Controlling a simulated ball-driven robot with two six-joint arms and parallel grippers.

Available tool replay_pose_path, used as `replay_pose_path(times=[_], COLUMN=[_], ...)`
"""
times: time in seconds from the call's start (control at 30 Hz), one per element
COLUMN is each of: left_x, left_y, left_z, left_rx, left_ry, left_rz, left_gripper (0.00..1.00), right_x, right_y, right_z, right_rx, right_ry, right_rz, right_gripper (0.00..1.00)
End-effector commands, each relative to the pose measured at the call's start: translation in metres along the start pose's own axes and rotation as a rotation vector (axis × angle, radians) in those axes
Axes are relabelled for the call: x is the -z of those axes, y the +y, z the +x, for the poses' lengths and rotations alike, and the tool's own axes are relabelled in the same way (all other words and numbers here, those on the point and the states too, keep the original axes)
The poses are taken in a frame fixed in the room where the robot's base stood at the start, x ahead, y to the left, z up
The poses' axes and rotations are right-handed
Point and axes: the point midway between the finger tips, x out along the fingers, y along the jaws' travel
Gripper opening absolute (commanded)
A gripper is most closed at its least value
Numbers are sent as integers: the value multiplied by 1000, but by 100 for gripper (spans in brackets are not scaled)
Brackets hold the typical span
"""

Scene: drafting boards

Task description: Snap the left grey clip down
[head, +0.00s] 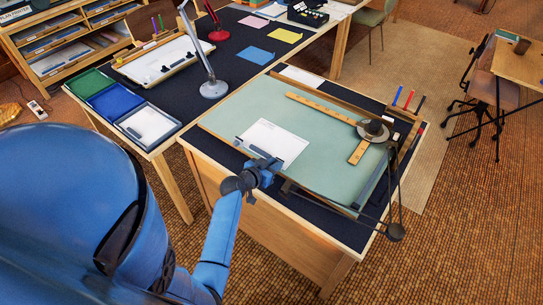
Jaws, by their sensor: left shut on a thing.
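The drafting board (335,160) has a pale green surface, with a white sheet (275,138) near its left side. A small dark grey clip (259,151) shows at the near edge of the sheet, partly hidden by my gripper. My left gripper (271,163) is at this edge, shut on the clip. The clip's exact tilt is too small to tell. Another small dark piece (238,141) lies at the sheet's left corner. My right gripper is not in view.

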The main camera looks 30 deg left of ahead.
Motion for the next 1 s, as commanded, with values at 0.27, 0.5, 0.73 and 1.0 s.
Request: replay_pose_path(times=[0.27,0.5,0.73,1.0], left_x=[19,23,23,20], left_y=[0,0,0,0], left_z=[4,15,27,40], left_rx=[-1,-1,0,1], left_ry=[-213,-434,-651,-887], left_rz=[3,4,2,3], left_gripper=[0,0,0,0], right_x=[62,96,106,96], right_y=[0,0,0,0], right_z=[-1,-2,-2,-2], right_rx=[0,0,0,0], right_ry=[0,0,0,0], right_rz=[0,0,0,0], right_gripper=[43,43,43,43])
